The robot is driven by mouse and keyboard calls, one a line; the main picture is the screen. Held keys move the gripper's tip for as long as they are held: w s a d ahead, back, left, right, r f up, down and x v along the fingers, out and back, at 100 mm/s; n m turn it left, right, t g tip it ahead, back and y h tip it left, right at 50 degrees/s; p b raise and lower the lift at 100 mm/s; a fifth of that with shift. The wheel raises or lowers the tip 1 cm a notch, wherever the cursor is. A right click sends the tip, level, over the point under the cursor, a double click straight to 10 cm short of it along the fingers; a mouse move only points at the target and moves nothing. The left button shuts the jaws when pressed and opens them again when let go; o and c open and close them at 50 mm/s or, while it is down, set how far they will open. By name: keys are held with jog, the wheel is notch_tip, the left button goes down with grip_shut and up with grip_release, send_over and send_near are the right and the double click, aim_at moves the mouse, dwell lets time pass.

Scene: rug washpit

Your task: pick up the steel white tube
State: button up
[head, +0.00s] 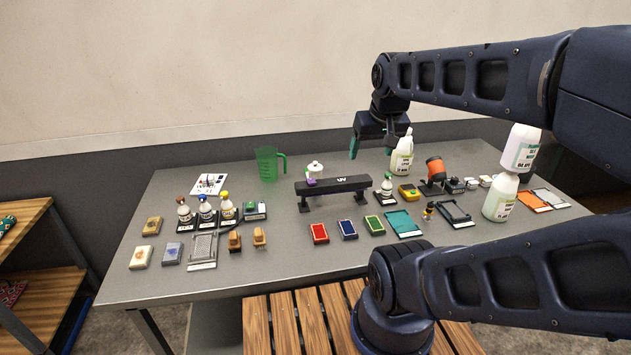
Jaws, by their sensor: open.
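I cannot pick out a steel white tube for certain among the small things on the grey table (285,245). My gripper (371,150) is open and empty, pointing down above the back of the table. In the picture it is just left of a white bottle (402,160) and above the black UV bar (335,186). A small white lidded pot (315,168) stands behind the bar, with a purple piece in front of it. My arm covers part of the table's right front.
A green jug (267,165) stands at the back left. Three spray bottles, including a blue-labelled one (206,212), stand at the left. Red (319,233), blue (347,229) and green (374,225) pads lie in front. Large white bottles (499,198) stand at the right.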

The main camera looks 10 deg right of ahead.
jog(key=w+a+n+t+y, duration=0.1)
jog(key=w+a+y, duration=0.1)
jog(key=w+a, duration=0.4)
jog(key=w+a+t+y, duration=0.1)
jog(key=w+a+y, duration=0.15)
jog(key=w, duration=0.65)
jog(key=m+h, duration=0.5)
jog(key=h, duration=0.2)
send_over(315, 174)
jog(key=s+a, duration=0.1)
jog(key=s, duration=0.1)
jog(key=shift+g, duration=0.3)
notch_tip(315, 174, down, 21)
jog(key=shift+s+a+f, duration=0.1)
jog(key=shift+s+f, duration=0.05)
jog(key=shift+f, duration=0.05)
jog(key=shift+x, duration=5.05)
jog(key=shift+a+m, duration=0.15)
jog(key=shift+m, duration=0.15)
grip_shut()
